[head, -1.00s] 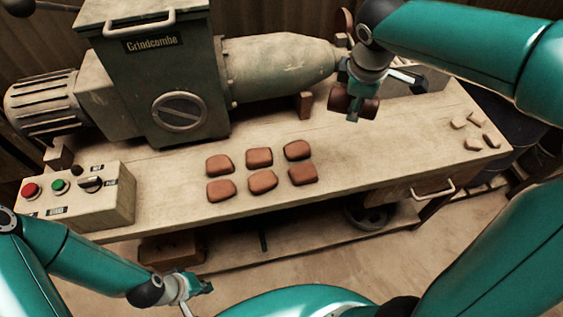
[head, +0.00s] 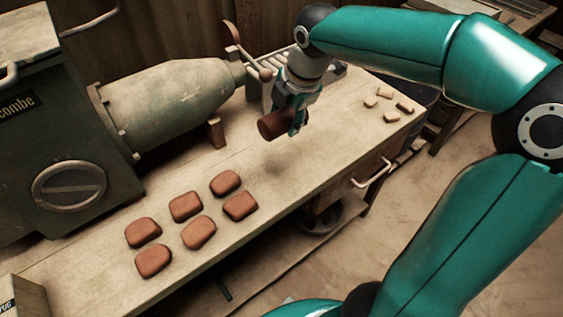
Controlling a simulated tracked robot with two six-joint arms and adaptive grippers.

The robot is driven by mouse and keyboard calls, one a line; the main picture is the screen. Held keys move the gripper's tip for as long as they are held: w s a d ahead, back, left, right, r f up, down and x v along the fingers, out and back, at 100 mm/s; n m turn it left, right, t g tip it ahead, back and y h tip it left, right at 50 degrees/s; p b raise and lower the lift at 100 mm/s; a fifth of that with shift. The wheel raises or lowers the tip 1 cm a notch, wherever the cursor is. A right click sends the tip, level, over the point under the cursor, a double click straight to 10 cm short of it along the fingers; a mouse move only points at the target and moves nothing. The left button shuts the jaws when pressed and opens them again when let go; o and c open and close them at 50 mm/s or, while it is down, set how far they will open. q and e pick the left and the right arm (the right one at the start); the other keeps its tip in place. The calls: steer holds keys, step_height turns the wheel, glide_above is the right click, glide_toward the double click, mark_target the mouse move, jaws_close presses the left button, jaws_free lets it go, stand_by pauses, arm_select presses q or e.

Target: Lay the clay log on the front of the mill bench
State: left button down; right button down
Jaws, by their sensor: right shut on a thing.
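The clay log (head: 271,126) is a short, dark reddish-brown cylinder. My right gripper (head: 295,125) is shut on it and holds it above the right part of the mill bench (head: 250,200), below and right of the mill's nozzle. The log looks clear of the bench top, with a soft shadow on the wood below it. Part of the log is hidden behind the gripper's fingers. My left gripper is not in view.
Several reddish clay pieces (head: 186,206) lie in two rows on the bench's front left. The green mill (head: 160,100) stands behind them. Small pale pieces (head: 387,105) lie at the bench's right end. Bare wood is free between these groups. A drawer handle (head: 371,173) sticks out in front.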

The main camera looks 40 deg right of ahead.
mark_target(283, 165)
step_height(283, 165, down, 14)
steer(key=b, duration=0.3)
steer(key=shift+r, duration=0.1)
steer(key=shift+c, duration=2.3)
jaws_free()
steer(key=shift+r, duration=0.1)
steer(key=shift+r, duration=0.25)
steer(key=p+v, duration=0.2)
steer(key=v, duration=0.9)
steer(key=shift+s+r+p, duration=0.15)
steer(key=shift+p, duration=0.2)
steer(key=shift+r, duration=0.1)
